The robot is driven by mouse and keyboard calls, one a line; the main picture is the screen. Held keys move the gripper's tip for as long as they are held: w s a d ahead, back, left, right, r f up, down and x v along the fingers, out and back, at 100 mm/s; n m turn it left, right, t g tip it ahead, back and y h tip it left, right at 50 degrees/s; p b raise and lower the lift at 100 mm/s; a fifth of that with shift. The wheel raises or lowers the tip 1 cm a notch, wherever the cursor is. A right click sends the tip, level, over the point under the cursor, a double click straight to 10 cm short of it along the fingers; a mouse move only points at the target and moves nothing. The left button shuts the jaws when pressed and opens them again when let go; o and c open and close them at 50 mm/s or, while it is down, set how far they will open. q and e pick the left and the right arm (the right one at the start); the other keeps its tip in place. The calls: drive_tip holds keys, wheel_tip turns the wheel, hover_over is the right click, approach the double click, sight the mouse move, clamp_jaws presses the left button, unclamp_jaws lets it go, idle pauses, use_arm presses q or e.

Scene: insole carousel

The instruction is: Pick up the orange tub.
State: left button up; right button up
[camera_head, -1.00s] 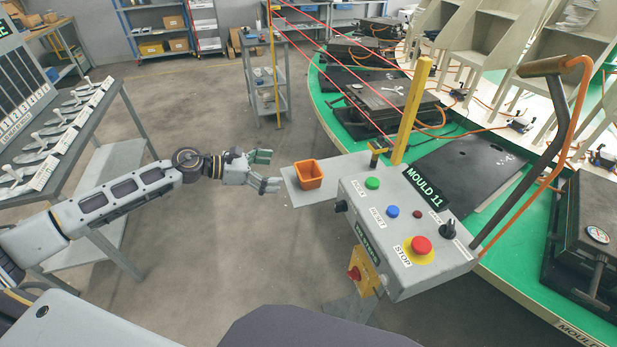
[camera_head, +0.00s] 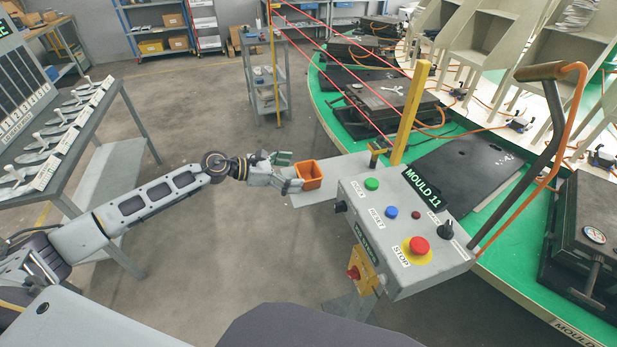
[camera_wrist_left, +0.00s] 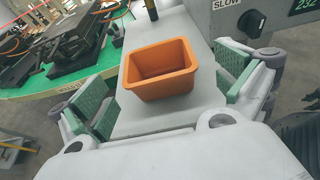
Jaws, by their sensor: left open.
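The orange tub (camera_head: 309,175) is a small, open-topped square tub. It stands upright on a light grey shelf (camera_head: 337,183) at the left side of the control box. It also shows in the left wrist view (camera_wrist_left: 159,72), where it looks empty. My left gripper (camera_head: 292,171) is open, with its fingers reaching the near left side of the tub. In the left wrist view the green finger pads (camera_wrist_left: 165,95) lie to the left and right of the tub, with gaps on both sides. My right gripper is not in view.
The control box (camera_head: 405,225) with buttons and a red stop button stands just right of the shelf. A yellow post (camera_head: 411,110) rises behind it. The green carousel (camera_head: 480,170) with moulds lies beyond. A bench with insoles (camera_head: 60,130) is at the left.

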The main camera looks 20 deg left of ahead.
sight(317, 172)
use_arm(q)
drive_tip(key=shift+d, duration=0.1)
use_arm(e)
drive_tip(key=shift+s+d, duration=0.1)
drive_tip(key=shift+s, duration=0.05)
use_arm(q)
drive_tip(key=shift+w+f, duration=0.1)
drive_tip(key=shift+w+d, duration=0.1)
drive_tip(key=shift+d, duration=0.15)
drive_tip(key=shift+p+x, duration=0.55)
drive_tip(key=shift+x, duration=1.6)
drive_tip(key=shift+w, duration=0.15)
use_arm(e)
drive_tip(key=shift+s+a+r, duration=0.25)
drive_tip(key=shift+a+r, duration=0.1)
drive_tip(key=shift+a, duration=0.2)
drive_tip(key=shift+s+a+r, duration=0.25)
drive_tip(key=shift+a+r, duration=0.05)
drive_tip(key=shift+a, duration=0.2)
